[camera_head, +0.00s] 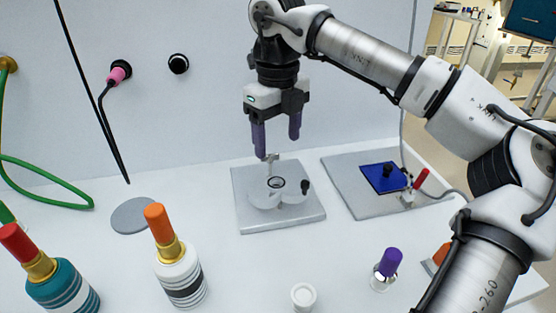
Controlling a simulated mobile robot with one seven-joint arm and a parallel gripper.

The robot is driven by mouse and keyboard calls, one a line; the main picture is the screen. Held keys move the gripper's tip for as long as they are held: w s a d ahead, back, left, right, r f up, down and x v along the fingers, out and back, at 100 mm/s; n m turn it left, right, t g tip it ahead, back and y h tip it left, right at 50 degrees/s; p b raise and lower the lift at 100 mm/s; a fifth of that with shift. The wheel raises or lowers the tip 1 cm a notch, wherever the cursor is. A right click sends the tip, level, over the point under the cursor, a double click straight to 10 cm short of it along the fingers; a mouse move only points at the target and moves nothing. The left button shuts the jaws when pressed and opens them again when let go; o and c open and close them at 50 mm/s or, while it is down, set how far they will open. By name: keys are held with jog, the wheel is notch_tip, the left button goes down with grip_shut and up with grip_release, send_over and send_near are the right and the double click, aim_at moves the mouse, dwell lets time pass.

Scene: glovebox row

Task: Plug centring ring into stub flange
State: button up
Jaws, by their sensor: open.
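The stub flange (277,190) stands on a grey square plate, with pale rounded clamp-like parts around it.
A small white round cup (304,298) stands at the front. Bottles with an orange cap (160,224) and a red cap (30,255) stand left, a purple-capped vial (387,265) right. A grey disc (133,216) lies flat.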

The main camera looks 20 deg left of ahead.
notch_tip(320, 180, up, 4)
dwell(0.7)
